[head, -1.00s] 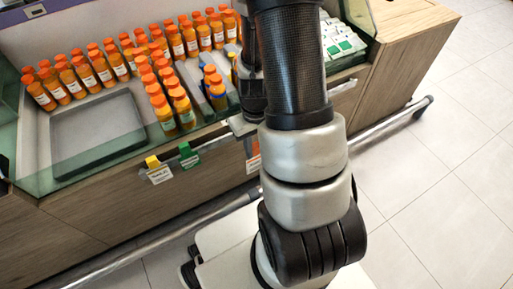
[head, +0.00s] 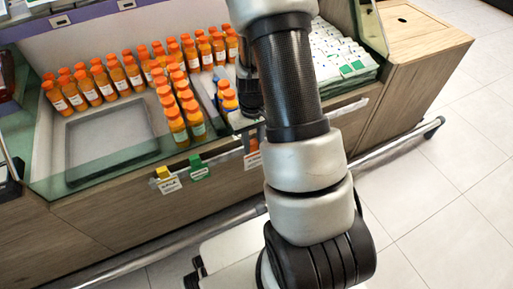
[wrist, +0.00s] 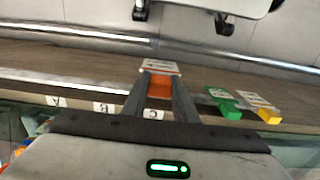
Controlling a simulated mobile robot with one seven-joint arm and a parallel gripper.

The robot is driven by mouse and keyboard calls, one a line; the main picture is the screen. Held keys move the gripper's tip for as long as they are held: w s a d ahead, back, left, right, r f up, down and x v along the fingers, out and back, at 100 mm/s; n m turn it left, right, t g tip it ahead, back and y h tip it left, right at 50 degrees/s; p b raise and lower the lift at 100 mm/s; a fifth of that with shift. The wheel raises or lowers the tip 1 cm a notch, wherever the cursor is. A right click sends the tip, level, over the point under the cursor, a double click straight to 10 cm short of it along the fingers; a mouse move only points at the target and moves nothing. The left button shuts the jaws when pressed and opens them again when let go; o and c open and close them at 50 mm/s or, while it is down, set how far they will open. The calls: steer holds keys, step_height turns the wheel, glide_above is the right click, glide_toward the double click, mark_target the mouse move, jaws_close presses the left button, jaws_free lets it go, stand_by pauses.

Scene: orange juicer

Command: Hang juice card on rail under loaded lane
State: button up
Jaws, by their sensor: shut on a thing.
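My gripper (wrist: 158,105) is shut on the orange clip (wrist: 160,88) of a white juice card (wrist: 160,66), seen between the fingertips in the wrist view. In the head view the card (head: 253,160) shows at the cabinet front, right of the green and yellow tags; my arm hides most of the gripper. The rail (wrist: 70,80) runs along the cabinet edge. Whether the clip touches the rail, I cannot tell. Lane labels A (wrist: 57,101), B (wrist: 103,107) and C (wrist: 152,114) show near the fingers. Orange-capped bottles fill a lane (head: 180,110); a shorter group (head: 229,100) stands to its right.
A green tag (head: 198,168) and a yellow tag (head: 166,180) hang on the front edge. An empty grey tray (head: 110,140) lies at left in the case. White cartons (head: 340,60) stand at right. A metal bar (head: 200,230) runs low along the cabinet.

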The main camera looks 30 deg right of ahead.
steer(key=w, duration=0.7)
steer(key=shift+f, duration=0.3)
steer(key=shift+f+b, duration=1.8)
steer(key=shift+f, duration=0.6)
steer(key=o, duration=1.1)
